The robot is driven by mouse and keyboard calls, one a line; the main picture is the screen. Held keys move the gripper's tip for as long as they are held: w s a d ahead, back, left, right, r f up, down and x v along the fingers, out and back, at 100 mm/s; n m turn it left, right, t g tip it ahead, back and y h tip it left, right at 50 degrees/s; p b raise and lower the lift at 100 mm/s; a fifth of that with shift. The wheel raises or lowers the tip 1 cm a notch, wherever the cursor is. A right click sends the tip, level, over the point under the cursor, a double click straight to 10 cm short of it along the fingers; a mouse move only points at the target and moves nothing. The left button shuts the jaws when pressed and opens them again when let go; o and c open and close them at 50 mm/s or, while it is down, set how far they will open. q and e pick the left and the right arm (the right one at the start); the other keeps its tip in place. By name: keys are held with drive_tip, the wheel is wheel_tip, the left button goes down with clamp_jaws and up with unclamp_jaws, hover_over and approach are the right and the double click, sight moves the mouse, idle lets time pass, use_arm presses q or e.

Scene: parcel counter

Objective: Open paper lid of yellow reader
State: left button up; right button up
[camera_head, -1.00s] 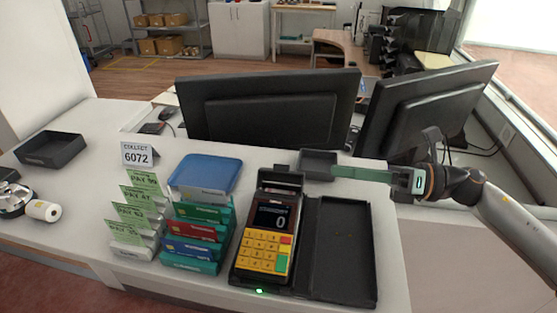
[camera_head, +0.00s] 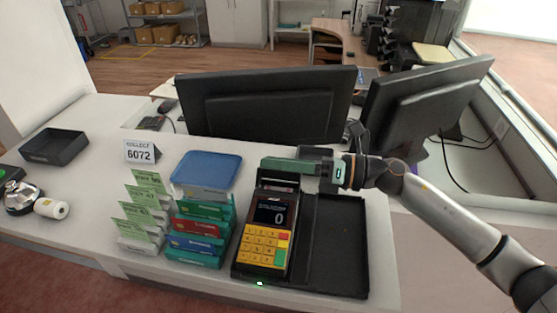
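The yellow reader (camera_head: 263,244) is a dark card terminal with a yellow keypad and a screen reading 0. It stands upright-facing in the left part of a black tray on the counter. Its paper lid (camera_head: 277,182) is at the top end of the reader, and part of it is hidden under my gripper. My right gripper (camera_head: 268,164) comes in from the right, with its long green fingers pointing left just above and behind the lid. I cannot tell whether the fingers touch the lid or are parted. My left gripper is not in view.
Green, red and blue card boxes (camera_head: 197,235) and green pay slips (camera_head: 146,207) stand left of the reader. A blue tray (camera_head: 206,171) lies behind them. Two monitors (camera_head: 268,104) stand at the back. The black tray's right compartment (camera_head: 337,245) is empty.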

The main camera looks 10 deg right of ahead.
drive_tip(key=shift+c, duration=0.2)
clamp_jaws()
idle(1.1)
